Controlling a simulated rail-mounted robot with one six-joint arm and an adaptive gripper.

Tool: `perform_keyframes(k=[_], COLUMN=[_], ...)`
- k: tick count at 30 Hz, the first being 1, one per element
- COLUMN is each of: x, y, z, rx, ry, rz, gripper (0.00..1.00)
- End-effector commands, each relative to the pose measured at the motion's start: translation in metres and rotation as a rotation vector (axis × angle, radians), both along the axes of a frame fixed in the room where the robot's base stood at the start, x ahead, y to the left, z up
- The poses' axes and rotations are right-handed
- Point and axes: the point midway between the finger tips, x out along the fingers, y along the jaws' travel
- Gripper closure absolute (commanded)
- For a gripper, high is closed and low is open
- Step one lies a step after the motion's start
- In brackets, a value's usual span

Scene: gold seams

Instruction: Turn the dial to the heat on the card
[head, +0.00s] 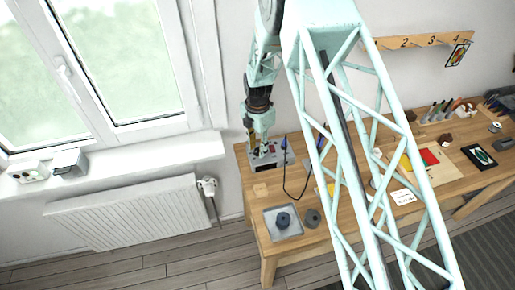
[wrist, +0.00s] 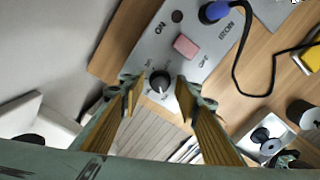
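The dial (wrist: 159,82) is a black knob on the face of a grey iron control box (wrist: 185,45), with small printed marks around it. Its pointer direction is too small to tell. In the head view, the box (head: 268,155) stands at the table's left end. My gripper (wrist: 157,98) is open, its two gold fingers on either side of the dial with gaps to it. In the head view my gripper (head: 257,138) reaches down over the box. A white card (head: 403,196) with small unreadable writing lies on the table.
A pink button (wrist: 185,46) and a blue plug (wrist: 213,11) with a dark cable are on the box near the dial. A grey tray (head: 283,222) holds a dark round piece. The windowsill (head: 120,160) and radiator lie to the left.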

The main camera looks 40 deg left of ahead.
Motion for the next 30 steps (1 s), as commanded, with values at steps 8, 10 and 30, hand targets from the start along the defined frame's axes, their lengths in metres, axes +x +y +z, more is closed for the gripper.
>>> perform_keyframes(k=[8, 10, 30], x=[0.0, 0.0, 0.0001], y=[0.0, 0.0, 0.0001], z=[0.0001, 0.0001, -0.0023], rx=[0.0, 0.0, 0.001], ry=[0.0, 0.0, 0.0], rz=[0.0, 0.0, -0.179], gripper=[0.93, 0.94, 0.94])
